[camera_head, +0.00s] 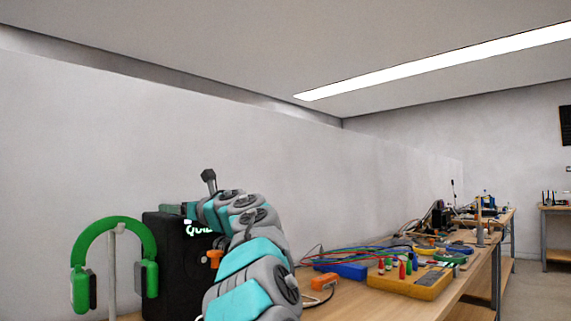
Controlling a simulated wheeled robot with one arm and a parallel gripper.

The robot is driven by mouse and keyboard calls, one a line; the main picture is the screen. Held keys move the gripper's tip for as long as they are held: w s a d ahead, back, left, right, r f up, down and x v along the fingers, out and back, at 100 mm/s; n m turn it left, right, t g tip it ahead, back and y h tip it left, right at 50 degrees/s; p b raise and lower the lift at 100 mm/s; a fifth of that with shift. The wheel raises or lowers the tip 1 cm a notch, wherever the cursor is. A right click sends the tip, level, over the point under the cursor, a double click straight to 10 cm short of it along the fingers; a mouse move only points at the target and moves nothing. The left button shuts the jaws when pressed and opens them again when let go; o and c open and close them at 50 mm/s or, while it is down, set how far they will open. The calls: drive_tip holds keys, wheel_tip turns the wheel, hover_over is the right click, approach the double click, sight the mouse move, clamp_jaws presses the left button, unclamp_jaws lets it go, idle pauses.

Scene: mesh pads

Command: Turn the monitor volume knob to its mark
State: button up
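A black monitor speaker (165,262) stands on the bench at the lower left, with part of a bright green-white label (199,230) showing on its front. My grey and teal arm covers the right part of its front. The volume knob and its mark cannot be made out. A small orange part (214,258) shows between the speaker and my arm; I cannot tell what it is. My arm bends over toward the speaker's upper front, and its end (190,212) is close to the top edge. The fingers cannot be made out, nor whether they touch anything.
Green headphones (113,228) hang on a stand left of the speaker. A dark microphone-like piece (209,180) rises behind my arm. Right of my arm, the wooden bench (350,304) holds an orange plug-like piece (325,281), a yellow board (410,282), a blue box (342,270) and cables.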

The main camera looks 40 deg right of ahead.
drive_tip(key=shift+d+n+g+y+p, duration=0.1)
drive_tip(key=shift+n+g+y+p, duration=0.45)
drive_tip(key=shift+n+y, duration=1.05)
